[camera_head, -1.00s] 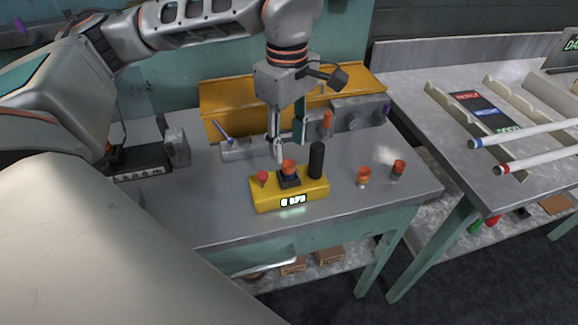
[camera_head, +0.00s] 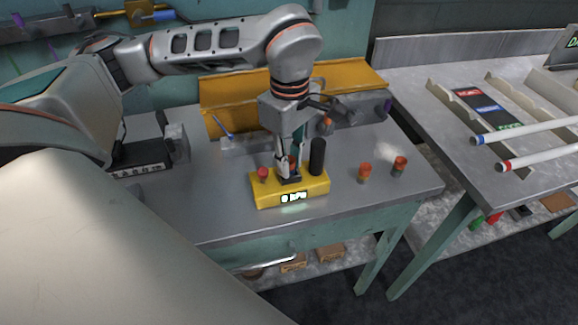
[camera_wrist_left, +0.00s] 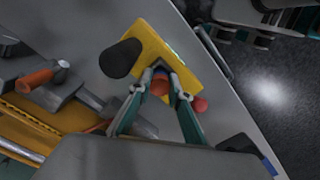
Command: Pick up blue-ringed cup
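The blue-ringed cup, an orange-red cup (camera_head: 292,161), sits in the dark square holder on the yellow device (camera_head: 262,194). In the left wrist view its orange top (camera_wrist_left: 159,86) shows between the fingertips, with a bit of blue beside it. My left gripper (camera_head: 290,168) points down over the device, with one finger on each side of the cup. The fingers (camera_wrist_left: 159,80) look apart, with the cup between them; contact is not clear. The fingers partly hide the cup in the head view. My right gripper is not in view.
A black cylinder (camera_head: 317,156) stands on the device right of the gripper, and a red knob (camera_head: 262,173) is at its left. Two other orange cups stand to the right, one (camera_head: 364,172) nearer and one (camera_head: 399,166) farther right. The bench front is clear.

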